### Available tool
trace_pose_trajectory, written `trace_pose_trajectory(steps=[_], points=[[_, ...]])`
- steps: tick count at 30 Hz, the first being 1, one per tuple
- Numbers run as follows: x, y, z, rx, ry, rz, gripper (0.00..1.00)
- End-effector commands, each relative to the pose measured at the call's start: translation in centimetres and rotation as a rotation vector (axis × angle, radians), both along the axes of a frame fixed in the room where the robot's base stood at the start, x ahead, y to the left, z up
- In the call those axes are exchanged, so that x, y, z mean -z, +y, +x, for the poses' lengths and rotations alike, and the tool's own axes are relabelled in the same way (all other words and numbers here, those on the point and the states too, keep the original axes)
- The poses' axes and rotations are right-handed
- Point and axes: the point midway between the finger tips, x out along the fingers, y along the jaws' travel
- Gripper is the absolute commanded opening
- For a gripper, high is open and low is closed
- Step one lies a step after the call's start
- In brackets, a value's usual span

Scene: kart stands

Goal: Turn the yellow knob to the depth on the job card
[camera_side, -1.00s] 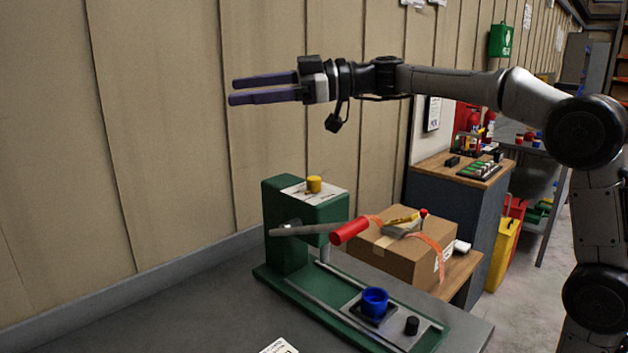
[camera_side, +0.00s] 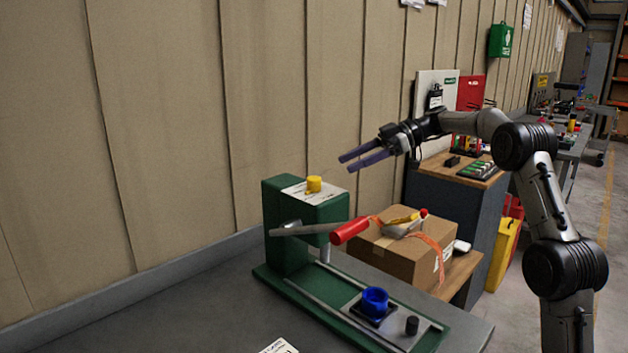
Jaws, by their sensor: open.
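The yellow knob (camera_side: 314,184) stands on the white dial plate on top of the green machine (camera_side: 285,238). The plate's markings are too small to read. My gripper (camera_side: 346,163) is open and empty, above and to the right of the knob and apart from it. Its purple fingers point left and slightly down. A white card (camera_side: 279,346) lies on the grey bench at the bottom edge, partly cut off. Its writing cannot be read, and I cannot tell whether it is the job card.
A lever with a red grip (camera_side: 350,230) sticks out from the machine's front. A cardboard box (camera_side: 403,254) stands behind. The grey bench (camera_side: 200,315) is clear at left.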

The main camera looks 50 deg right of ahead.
Motion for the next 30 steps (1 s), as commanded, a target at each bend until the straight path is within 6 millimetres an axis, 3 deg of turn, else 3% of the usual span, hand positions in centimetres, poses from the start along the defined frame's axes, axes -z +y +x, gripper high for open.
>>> trace_pose_trajectory(steps=[6, 15, 29, 30], points=[[1.7, 3.6, 2.3, -0.004, 0.002, 0.002, 0.72], [3.5, 7.1, 4.7, -0.002, -0.001, 0.001, 0.72], [4.0, 8.0, 5.3, 0.0, -0.001, 0.001, 0.72], [4.0, 8.0, 5.3, 0.0, -0.001, 0.001, 0.67]])
